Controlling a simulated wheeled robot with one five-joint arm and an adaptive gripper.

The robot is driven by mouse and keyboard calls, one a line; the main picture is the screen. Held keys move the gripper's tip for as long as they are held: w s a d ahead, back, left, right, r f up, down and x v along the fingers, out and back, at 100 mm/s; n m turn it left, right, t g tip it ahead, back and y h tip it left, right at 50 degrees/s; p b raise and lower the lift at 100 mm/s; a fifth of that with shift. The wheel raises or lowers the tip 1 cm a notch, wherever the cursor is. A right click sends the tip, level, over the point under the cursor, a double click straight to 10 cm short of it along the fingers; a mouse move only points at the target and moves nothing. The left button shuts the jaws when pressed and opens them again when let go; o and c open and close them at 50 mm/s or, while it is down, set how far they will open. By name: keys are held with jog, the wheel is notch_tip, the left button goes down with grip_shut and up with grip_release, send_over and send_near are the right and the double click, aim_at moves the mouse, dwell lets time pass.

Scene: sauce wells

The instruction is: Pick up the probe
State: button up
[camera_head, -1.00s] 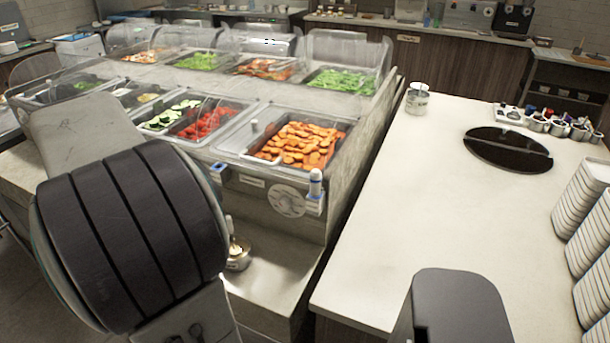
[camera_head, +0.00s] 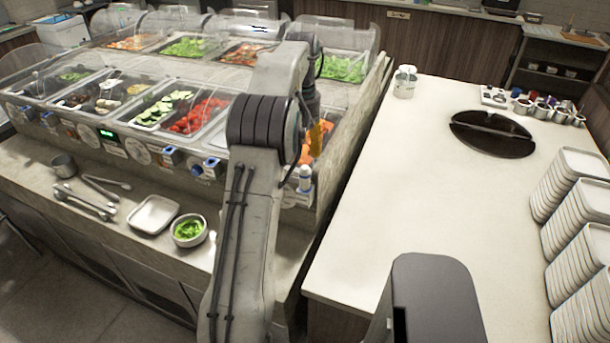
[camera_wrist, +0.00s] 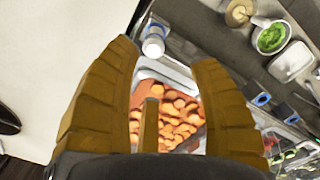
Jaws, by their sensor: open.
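A white, upright cylinder that looks like the probe (camera_head: 305,178) sits at the front face of the salad bar, right of my arm. It shows in the wrist view (camera_wrist: 153,45) near the top, between the fingertips in the picture but beyond them. My gripper (camera_head: 318,138) has orange fingers and hangs over the front right pan. A narrow orange piece stands between the fingers. My arm hides part of the bar front.
A pan of sliced carrots (camera_wrist: 175,115) lies below my gripper. Clear sneeze guards (camera_head: 345,38) stand behind. The right counter (camera_head: 400,170) is mostly clear, with a white canister (camera_head: 405,82) and plate stacks (camera_head: 570,190). A bowl of greens (camera_head: 189,231) sits on the front ledge.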

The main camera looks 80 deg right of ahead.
aim_at(305, 167)
jog(key=shift+s+f, duration=0.45)
jog(key=shift+f, duration=3.25)
grip_shut()
